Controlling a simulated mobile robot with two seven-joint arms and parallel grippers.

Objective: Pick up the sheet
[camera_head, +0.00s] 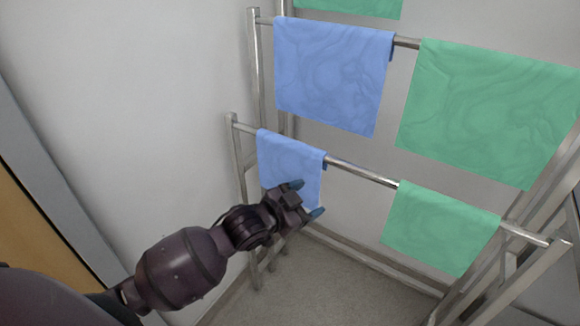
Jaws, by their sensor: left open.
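Several cloth sheets hang over the bars of a metal rack. A small blue sheet (290,155) hangs on the lower bar at the left. A larger blue sheet (333,75) hangs on the upper bar. A large green sheet (488,110) hangs to its right, and a smaller green sheet (440,228) hangs on the lower bar. My left gripper (305,199) is open in front of the lower part of the small blue sheet and hides part of it. I cannot tell whether it touches the cloth. My right gripper is not in view.
The metal rack (362,172) stands near a pale wall (150,90) at the left. Another green sheet (352,6) shows at the top edge. The grey floor (310,285) below is clear. Rack legs and rails frame the right side.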

